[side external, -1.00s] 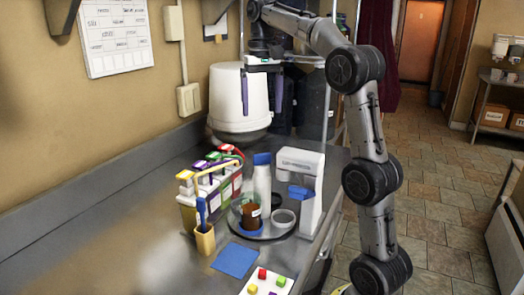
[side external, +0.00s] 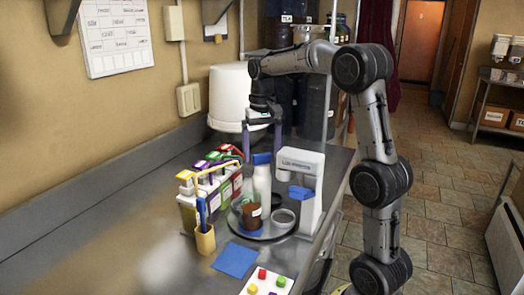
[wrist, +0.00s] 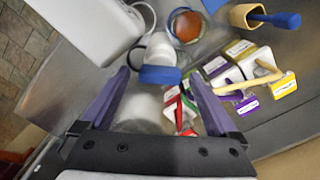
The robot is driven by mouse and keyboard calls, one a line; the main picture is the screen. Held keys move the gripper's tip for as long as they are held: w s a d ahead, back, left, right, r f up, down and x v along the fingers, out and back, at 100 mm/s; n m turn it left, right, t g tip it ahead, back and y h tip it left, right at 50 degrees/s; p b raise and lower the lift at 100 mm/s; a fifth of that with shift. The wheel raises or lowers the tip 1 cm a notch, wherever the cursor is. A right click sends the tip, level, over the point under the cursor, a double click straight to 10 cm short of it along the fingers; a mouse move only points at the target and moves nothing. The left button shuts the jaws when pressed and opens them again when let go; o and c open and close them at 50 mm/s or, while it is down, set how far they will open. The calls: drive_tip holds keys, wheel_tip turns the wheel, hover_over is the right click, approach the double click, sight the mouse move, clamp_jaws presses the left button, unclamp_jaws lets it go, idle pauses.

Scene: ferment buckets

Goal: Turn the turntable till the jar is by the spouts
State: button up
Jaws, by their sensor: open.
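The turntable (side external: 268,234) is a low round disc on the counter. The amber-brown jar (side external: 251,217), with a white label, stands at its near left part. A clear round dish (side external: 284,217) is at its right. A white bottle (side external: 262,184) with a blue cap stands behind the jar. My gripper (side external: 262,150) is open and empty, pointing down above and behind the bottle, its purple fingers apart. In the wrist view the blue cap (wrist: 160,75) shows between the fingertips, and the jar (wrist: 186,25) is farther off. I cannot make out the spouts for certain.
A white device (side external: 302,178) with a blue part stands right of the turntable. Several cartons with coloured caps (side external: 208,185) stand left. A yellow cup (side external: 205,240) and blue mat (side external: 235,260) are in front. A big white bucket (side external: 228,95) is behind.

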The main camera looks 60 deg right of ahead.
clamp_jaws()
idle(0.5)
